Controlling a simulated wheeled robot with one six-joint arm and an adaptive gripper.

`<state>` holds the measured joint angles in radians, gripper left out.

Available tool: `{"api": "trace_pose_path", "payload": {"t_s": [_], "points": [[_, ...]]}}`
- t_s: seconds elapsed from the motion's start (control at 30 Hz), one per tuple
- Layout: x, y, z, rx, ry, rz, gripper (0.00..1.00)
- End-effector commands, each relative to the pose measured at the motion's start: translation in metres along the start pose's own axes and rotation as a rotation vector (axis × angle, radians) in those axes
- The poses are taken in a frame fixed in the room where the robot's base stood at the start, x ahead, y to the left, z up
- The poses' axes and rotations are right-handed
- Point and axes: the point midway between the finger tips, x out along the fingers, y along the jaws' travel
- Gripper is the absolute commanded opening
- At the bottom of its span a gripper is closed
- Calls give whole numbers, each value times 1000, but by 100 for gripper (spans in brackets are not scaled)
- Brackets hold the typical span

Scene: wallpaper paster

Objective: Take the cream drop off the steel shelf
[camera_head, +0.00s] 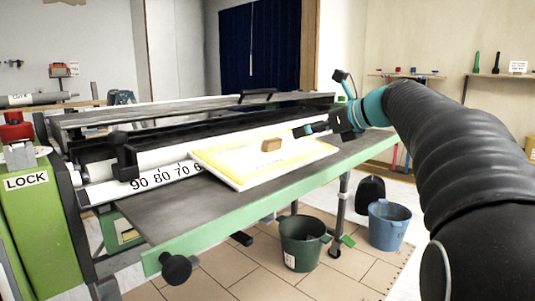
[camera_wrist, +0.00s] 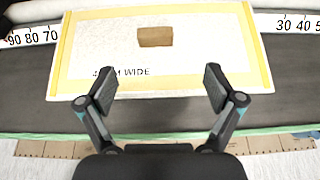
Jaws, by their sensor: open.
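A cream-white sheet with yellow bands along its edges (camera_head: 236,168) lies on the grey shelf (camera_head: 330,163) of the green-edged machine; it looks like the cream drop. In the wrist view the sheet (camera_wrist: 100,50) carries printed letters ending in "M WIDE", partly unreadable. A brown block (camera_head: 271,145) rests on the sheet, and it also shows in the wrist view (camera_wrist: 155,37). My gripper (camera_head: 308,130) is open and empty at the sheet's right side. In the wrist view its fingers (camera_wrist: 160,88) are spread over the sheet's near edge, with the block beyond them.
The machine's green end with a LOCK label (camera_head: 28,182) stands at left. A green bucket (camera_head: 303,243) and a blue bucket (camera_head: 389,224) stand on the floor. The shelf's right part is bare.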

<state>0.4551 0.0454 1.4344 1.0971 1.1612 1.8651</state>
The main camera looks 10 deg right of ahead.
Motion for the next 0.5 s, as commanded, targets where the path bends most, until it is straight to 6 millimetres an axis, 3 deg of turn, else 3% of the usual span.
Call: {"api": "trace_pose_path", "payload": {"t_s": [0.3, 0.5], "points": [[60, 5, 0, -5, 2, 10, 92], [76, 4, 0, -6, 2, 5, 92]]}}
